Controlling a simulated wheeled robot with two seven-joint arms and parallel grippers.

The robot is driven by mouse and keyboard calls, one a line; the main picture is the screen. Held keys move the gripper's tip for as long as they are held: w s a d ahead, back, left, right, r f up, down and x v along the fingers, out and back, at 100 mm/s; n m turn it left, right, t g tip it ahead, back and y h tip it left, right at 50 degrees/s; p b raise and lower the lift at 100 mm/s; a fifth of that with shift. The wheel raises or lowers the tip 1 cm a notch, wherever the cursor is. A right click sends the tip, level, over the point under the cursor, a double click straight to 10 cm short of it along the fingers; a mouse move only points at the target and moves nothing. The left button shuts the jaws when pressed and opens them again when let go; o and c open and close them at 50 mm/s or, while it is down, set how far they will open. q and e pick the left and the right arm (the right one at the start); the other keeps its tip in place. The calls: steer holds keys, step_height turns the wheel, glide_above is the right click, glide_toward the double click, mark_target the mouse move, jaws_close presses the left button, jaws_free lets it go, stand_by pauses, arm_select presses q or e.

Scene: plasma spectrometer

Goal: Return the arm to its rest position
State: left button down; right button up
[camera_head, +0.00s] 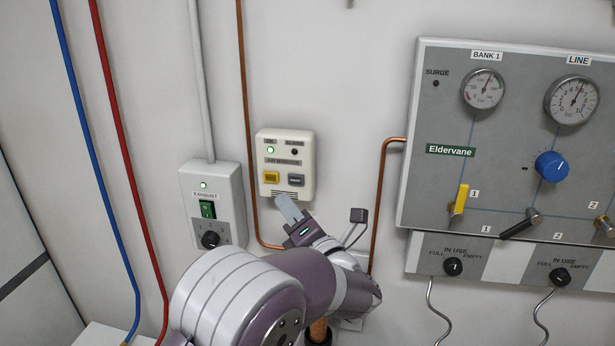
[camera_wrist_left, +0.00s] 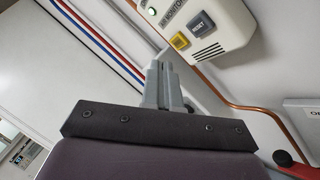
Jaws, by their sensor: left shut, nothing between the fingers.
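My left arm reaches up from the bottom in the head view. Its gripper (camera_head: 288,208) is shut and empty, with the fingertips just below the gas monitor (camera_head: 285,163) on the wall. In the left wrist view the shut fingers (camera_wrist_left: 168,72) point toward the wall, and the monitor (camera_wrist_left: 222,30) shows at the upper right with its yellow button and grey reset button. I cannot tell whether the fingertips touch the monitor's lower edge. My right gripper is not in view.
An exhaust switch box (camera_head: 213,205) is on the wall left of my gripper. A copper pipe (camera_head: 247,130) runs between it and the monitor. A large gas panel (camera_head: 500,140) with gauges, a blue knob (camera_head: 552,166) and levers fills the right. Blue and red pipes run down the left.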

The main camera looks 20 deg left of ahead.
arm_select(q)
steer(key=w+d+f+m+h, duration=0.3)
steer(key=d+f+m+h, duration=1.15)
steer(key=m, duration=0.95)
steer(key=s+f+m+g+h, duration=0.4)
steer(key=s+f+m+g, duration=0.35)
steer(key=s, duration=0.55)
steer(key=s+a+f+m+g+y, duration=0.1)
steer(key=s+a+m, duration=0.3)
steer(key=s, duration=0.4)
steer(key=shift+s+m+g, duration=0.3)
steer(key=shift+m+g, duration=0.15)
steer(key=shift+g, duration=0.1)
steer(key=shift+w+d, duration=0.2)
steer(key=shift+d, duration=0.1)
